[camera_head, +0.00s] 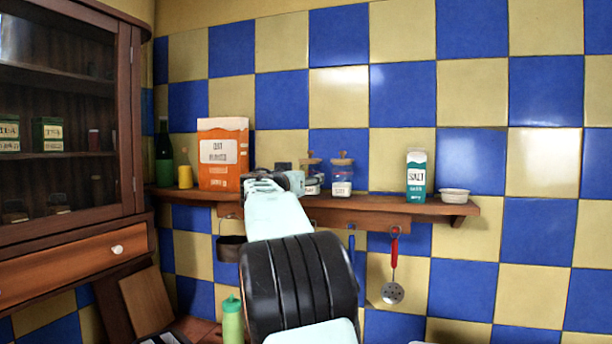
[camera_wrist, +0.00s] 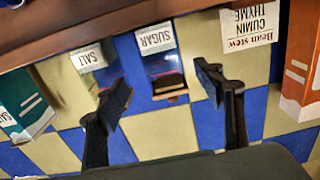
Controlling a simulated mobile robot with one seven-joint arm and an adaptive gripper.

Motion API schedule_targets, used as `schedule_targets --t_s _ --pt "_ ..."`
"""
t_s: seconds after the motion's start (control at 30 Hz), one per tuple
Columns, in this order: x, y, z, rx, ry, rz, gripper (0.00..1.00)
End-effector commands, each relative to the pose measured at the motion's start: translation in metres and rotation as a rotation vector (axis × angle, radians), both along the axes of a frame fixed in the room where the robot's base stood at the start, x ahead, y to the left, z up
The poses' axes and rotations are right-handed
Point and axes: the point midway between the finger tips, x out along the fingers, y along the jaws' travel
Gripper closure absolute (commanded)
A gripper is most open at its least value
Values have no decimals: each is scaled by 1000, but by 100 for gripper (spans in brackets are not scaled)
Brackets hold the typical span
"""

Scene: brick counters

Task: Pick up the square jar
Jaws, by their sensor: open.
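Two clear jars with white labels and brown lids stand upright on the wooden wall shelf. The sugar jar (camera_wrist: 158,50) also shows in the head view (camera_head: 313,184), partly behind my gripper. The salt jar (camera_wrist: 96,66) stands beside it, to its right in the head view (camera_head: 342,180). I cannot tell for sure which one is square; the sugar jar's lid looks angular. My gripper (camera_wrist: 166,92) is open and empty. In the wrist view the sugar jar's lid end shows between the two fingers, with gaps on both sides. In the head view my gripper (camera_head: 288,182) is left of the jars.
The shelf (camera_head: 388,206) also bears an orange oats box (camera_head: 222,155) at the left, a salt carton (camera_head: 416,178) and a small white bowl (camera_head: 455,195) at the right. A recipe card (camera_wrist: 250,28) shows near the oats box. A red-handled skimmer (camera_head: 394,270) hangs below.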

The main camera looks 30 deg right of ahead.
Motion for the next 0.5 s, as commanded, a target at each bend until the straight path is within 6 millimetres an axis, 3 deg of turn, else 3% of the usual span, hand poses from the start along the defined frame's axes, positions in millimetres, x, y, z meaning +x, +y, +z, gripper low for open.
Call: schedule_targets --t_s 0.5 --pt "30 -30 4 1 2 0 38"
